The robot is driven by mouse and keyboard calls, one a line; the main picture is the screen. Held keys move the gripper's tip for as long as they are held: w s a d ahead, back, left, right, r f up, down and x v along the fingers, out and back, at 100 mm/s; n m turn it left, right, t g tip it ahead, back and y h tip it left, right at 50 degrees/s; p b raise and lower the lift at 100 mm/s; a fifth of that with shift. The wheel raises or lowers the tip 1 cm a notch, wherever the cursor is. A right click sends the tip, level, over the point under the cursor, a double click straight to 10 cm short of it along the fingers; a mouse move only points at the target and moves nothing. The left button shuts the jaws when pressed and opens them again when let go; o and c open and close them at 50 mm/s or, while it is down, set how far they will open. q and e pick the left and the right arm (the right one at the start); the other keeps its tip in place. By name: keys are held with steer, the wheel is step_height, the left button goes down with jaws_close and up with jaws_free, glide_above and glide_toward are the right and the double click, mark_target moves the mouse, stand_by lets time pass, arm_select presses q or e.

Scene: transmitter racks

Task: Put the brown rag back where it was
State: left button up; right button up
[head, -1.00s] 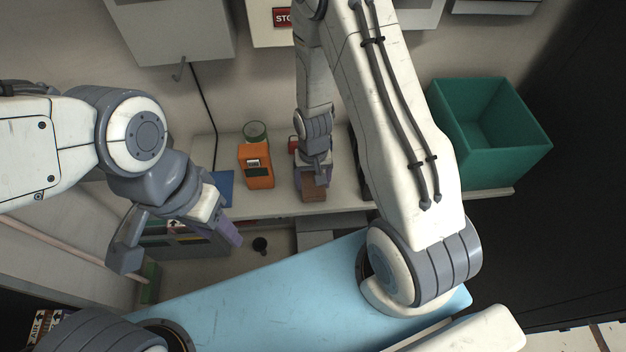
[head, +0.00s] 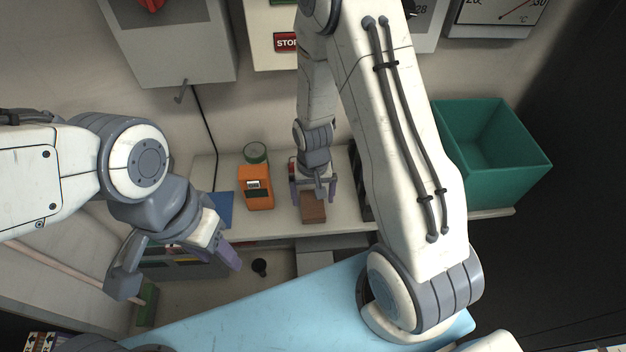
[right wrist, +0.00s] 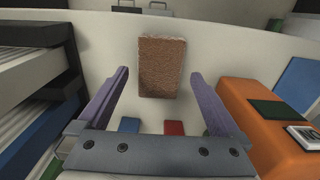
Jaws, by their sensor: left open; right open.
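The brown rag (head: 313,208) lies as a flat rectangle on the pale shelf, near its front edge. It also shows in the right wrist view (right wrist: 161,68), past the fingertips and centred between them. My right gripper (head: 313,196) is open and empty just behind the rag, its purple fingers spread. In the right wrist view a gap of shelf shows between the fingers and the rag. My left gripper (head: 232,258) hangs at the left, in front of the shelf and away from the rag. Its fingers overlap in the picture, and I see nothing held.
An orange device (head: 256,188) stands left of the rag with a green-lidded jar (head: 255,153) behind it. A blue item (head: 221,207) lies further left. Dark racks (right wrist: 40,95) stand on the right gripper's other side. A green bin (head: 490,145) stands at the right.

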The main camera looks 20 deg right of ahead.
mark_target(313, 205)
step_height(313, 205, up, 8)
steer(key=r, duration=0.1)
steer(key=s+a+r+n, duration=0.5)
steer(key=s+a+r, duration=0.1)
steer(key=s, duration=0.3)
steer(key=s+a+r+n+y, duration=0.1)
steer(key=s+a+r+n, duration=0.4)
steer(key=s, duration=0.3)
steer(key=shift+s+a+r+n, duration=0.35)
steer(key=shift+a+r, duration=0.3)
steer(key=shift+r, duration=0.2)
